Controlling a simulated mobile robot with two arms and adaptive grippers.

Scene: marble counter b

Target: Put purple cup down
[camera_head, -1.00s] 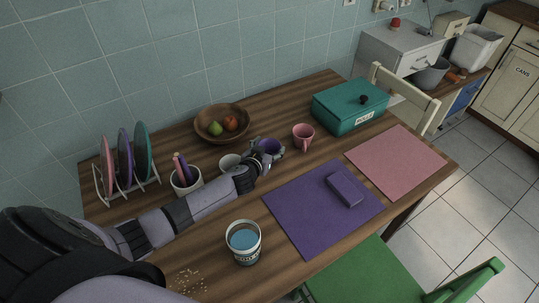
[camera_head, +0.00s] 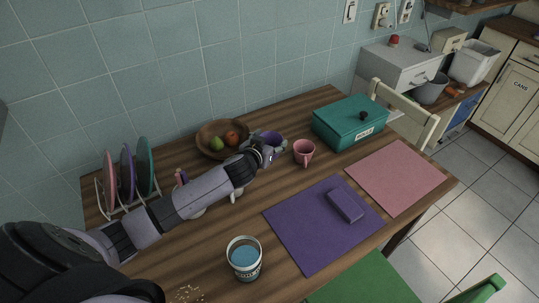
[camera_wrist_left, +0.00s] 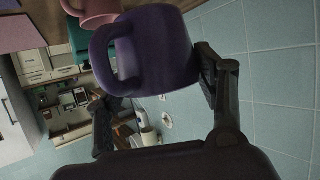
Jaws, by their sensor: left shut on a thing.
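The purple cup (camera_head: 268,137) is near the back middle of the wooden table, between the fruit bowl and the pink cup. My left gripper (camera_head: 268,155) is shut on it from the front left and hides its lower part. In the left wrist view the purple cup (camera_wrist_left: 170,45) fills the space between the two fingers, its handle toward the left of the picture. I cannot tell whether its base touches the table. My right gripper is not in view.
The pink cup (camera_head: 304,152) stands close right of the held cup. The fruit bowl (camera_head: 207,143) is left, the teal box (camera_head: 345,125) right. A purple mat (camera_head: 300,235) with a purple block (camera_head: 345,204), a pink mat (camera_head: 395,180) and a tin (camera_head: 244,262) are nearer.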

